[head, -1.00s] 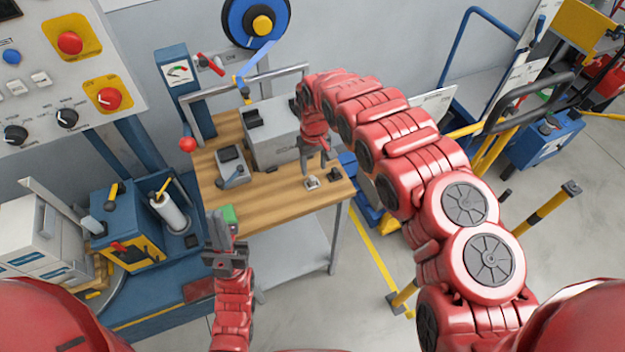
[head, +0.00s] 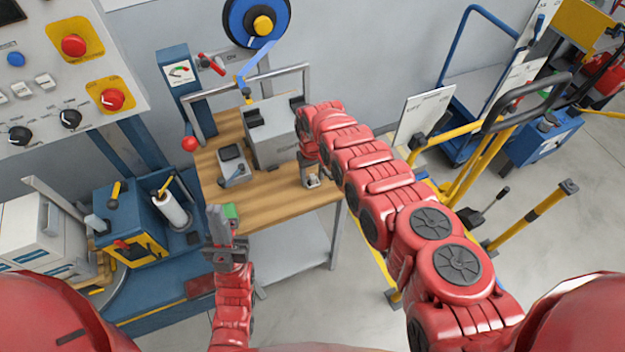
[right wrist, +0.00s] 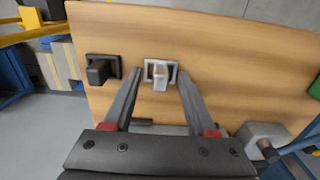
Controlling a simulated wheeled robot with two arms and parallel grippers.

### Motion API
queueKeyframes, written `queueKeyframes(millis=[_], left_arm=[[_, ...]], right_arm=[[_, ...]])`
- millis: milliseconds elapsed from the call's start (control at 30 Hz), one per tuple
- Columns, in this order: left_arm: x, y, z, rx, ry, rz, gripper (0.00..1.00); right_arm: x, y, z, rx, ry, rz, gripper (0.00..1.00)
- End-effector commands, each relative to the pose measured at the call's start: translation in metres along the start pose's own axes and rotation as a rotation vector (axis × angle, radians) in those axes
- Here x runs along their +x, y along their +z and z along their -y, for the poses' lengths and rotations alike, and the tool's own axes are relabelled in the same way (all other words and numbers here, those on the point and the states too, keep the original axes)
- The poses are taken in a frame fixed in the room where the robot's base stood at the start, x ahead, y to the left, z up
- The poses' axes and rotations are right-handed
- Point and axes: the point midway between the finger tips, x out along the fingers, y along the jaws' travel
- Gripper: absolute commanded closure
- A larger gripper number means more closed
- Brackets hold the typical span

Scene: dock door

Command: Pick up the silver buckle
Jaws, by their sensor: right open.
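The silver buckle (right wrist: 158,74) lies on the wooden bench top near its front edge. In the right wrist view it sits between the fingertips of my open right gripper (right wrist: 160,80), with a gap on each side. In the head view my right gripper (head: 311,168) is down at the buckle (head: 313,182), and partly hides it. My left gripper (head: 221,222) is at the bench's left front corner, beside a small green thing (head: 230,211). Whether its jaws are open or shut is unclear.
A dark buckle (right wrist: 101,69) lies left of the silver one in the right wrist view. A grey box (head: 272,132) and a small grey device (head: 233,165) stand on the bench (head: 270,190). A blue cart and yellow rails are to the right.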

Motion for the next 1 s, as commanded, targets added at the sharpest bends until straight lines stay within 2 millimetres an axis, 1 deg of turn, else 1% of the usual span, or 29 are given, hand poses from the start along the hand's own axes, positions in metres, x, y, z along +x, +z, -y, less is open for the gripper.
queueKeyframes(millis=[167, 200, 267, 400, 467, 500, 1000], left_arm=[[0.0001, -0.0001, 0.0, 0.0, 0.0, 0.0, 1.0], [0.0002, 0.0, 0.0, 0.0, 0.0, 0.0, 1.0], [0.0001, 0.0, 0.0, 0.0, 0.0, 0.0, 1.0], [0.0001, -0.0001, 0.0, 0.0, 0.0, 0.0, 1.0], [0.0001, 0.0, 0.0, 0.0, 0.0, 0.0, 1.0], [0.0001, 0.0, 0.0, 0.0, 0.0, 0.0, 1.0], [-0.0005, 0.0001, 0.0, 0.0, 0.0, 0.0, 1.0]], right_arm=[[-0.0001, 0.0002, 0.0001, 0.0, 0.0, 0.001, 0.43], [-0.0001, 0.0003, 0.0001, 0.0, 0.0, 0.001, 0.5], [-0.0001, 0.0003, 0.0001, 0.0, 0.0, 0.001, 0.6], [0.0, 0.0004, 0.0001, 0.0, -0.001, 0.001, 0.86], [0.0, 0.0005, 0.0001, 0.0, -0.001, 0.002, 0.96], [0.0, 0.0005, 0.0, 0.0, -0.001, 0.002, 1.0], [-0.0012, -0.0003, 0.0, 0.0, -0.001, 0.001, 1.0]])
